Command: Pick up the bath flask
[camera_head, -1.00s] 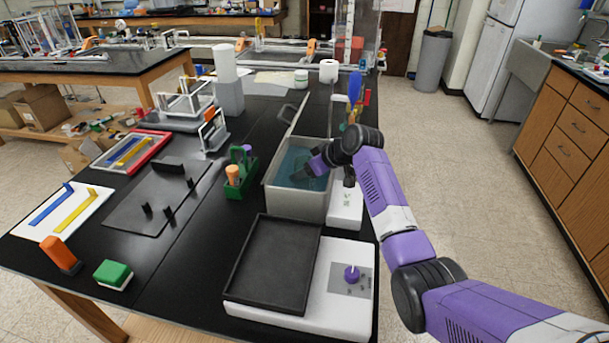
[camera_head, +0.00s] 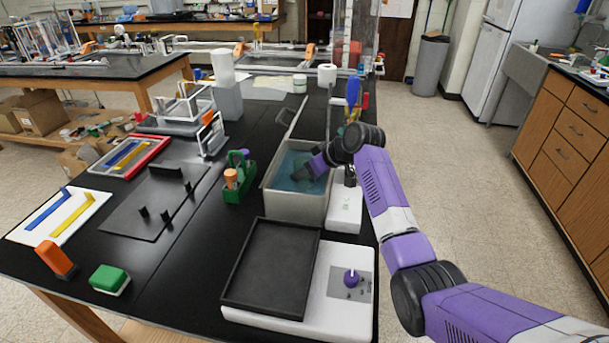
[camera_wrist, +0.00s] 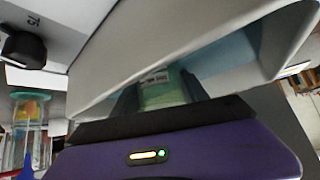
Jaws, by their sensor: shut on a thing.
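The bath (camera_head: 297,207) is an open metal tank of blue water on the black bench, right of centre in the head view. My gripper (camera_head: 302,173) reaches down into it from the right. In the wrist view my gripper (camera_wrist: 160,92) has its dark fingers closed on either side of a pale green, translucent flask (camera_wrist: 161,92) with a small printed label. Only the flask's upper part shows there, and my gripper body covers the rest. In the head view I cannot make out the flask apart from the fingers and water.
A dark tray (camera_head: 272,268) lies on a white device with a purple knob (camera_head: 351,278), in front of the bath. A green caddy (camera_head: 239,183) stands close to its left. The bath walls surround my gripper.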

